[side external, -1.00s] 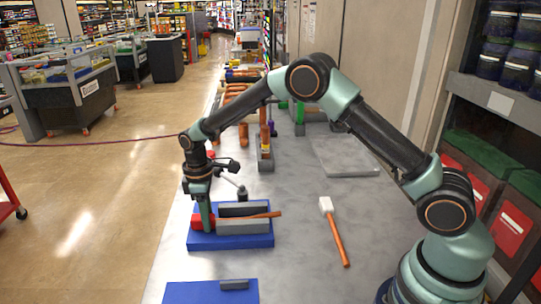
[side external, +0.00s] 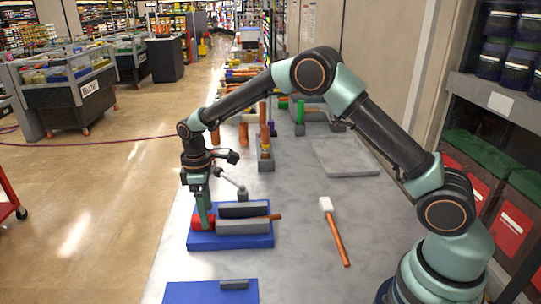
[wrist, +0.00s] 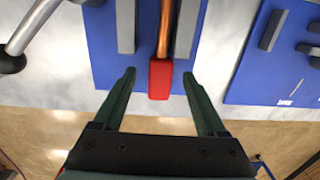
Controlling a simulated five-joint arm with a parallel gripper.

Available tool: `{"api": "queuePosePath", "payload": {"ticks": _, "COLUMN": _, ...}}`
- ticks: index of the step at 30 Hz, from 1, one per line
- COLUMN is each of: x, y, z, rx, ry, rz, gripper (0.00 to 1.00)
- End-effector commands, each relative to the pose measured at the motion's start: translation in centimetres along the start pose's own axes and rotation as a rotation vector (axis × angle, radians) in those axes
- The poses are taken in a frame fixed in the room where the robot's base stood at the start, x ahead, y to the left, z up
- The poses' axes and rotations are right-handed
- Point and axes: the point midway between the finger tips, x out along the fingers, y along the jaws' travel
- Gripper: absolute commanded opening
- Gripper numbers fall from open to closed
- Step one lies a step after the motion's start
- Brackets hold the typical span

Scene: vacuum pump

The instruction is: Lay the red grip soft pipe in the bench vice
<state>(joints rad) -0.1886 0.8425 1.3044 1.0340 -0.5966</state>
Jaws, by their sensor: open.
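The pipe is a copper-coloured rod (wrist: 164,28) with a red grip (wrist: 160,80). In the wrist view it runs between the two grey jaws of the bench vice (wrist: 126,25), with the red grip sticking out at the near end. In the side view the vice's blue base (side external: 230,241) lies on the bench, the red grip (side external: 203,223) shows at the left and the rod end (side external: 276,217) at the right. The front jaw hides the middle of the rod. My gripper (wrist: 158,75) is open, one finger on each side of the grip with gaps visible.
A white-headed mallet (side external: 335,232) lies to the right on the bench. A second blue base (side external: 210,292) sits at the front. A metal lever (side external: 231,180) rises behind the vice. Several parts and a grey slab (side external: 345,155) lie farther back.

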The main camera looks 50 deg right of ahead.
Motion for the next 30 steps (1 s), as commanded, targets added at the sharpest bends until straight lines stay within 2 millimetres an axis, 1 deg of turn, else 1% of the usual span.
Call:
{"api": "queuePosePath", "payload": {"ticks": 1, "x": -1.2, "y": 0.1, "z": -0.1, "rx": 0.0, "ry": 0.005, "rz": 0.003, "gripper": 0.74}}
{"api": "queuePosePath", "payload": {"ticks": 6, "x": -4.8, "y": 0.1, "z": -0.1, "rx": 0.0, "ry": 0.005, "rz": 0.003, "gripper": 0.74}}
{"api": "queuePosePath", "payload": {"ticks": 12, "x": -8.0, "y": 0.1, "z": -0.1, "rx": 0.0, "ry": 0.004, "rz": 0.003, "gripper": 0.74}}
{"api": "queuePosePath", "payload": {"ticks": 15, "x": -9.0, "y": 0.0, "z": -0.1, "rx": 0.0, "ry": 0.003, "rz": 0.002, "gripper": 0.74}}
{"api": "queuePosePath", "payload": {"ticks": 18, "x": -9.5, "y": 0.0, "z": 0.0, "rx": 0.0, "ry": 0.002, "rz": 0.001, "gripper": 0.74}}
{"api": "queuePosePath", "payload": {"ticks": 26, "x": -9.7, "y": 0.0, "z": 0.0, "rx": 0.001, "ry": 0.001, "rz": 0.001, "gripper": 0.74}}
{"api": "queuePosePath", "payload": {"ticks": 29, "x": -10.2, "y": 0.0, "z": 0.3, "rx": 0.013, "ry": 0.008, "rz": 0.006, "gripper": 0.74}}
{"api": "queuePosePath", "payload": {"ticks": 30, "x": -10.8, "y": 0.0, "z": 0.6, "rx": 0.025, "ry": 0.017, "rz": 0.011, "gripper": 0.74}}
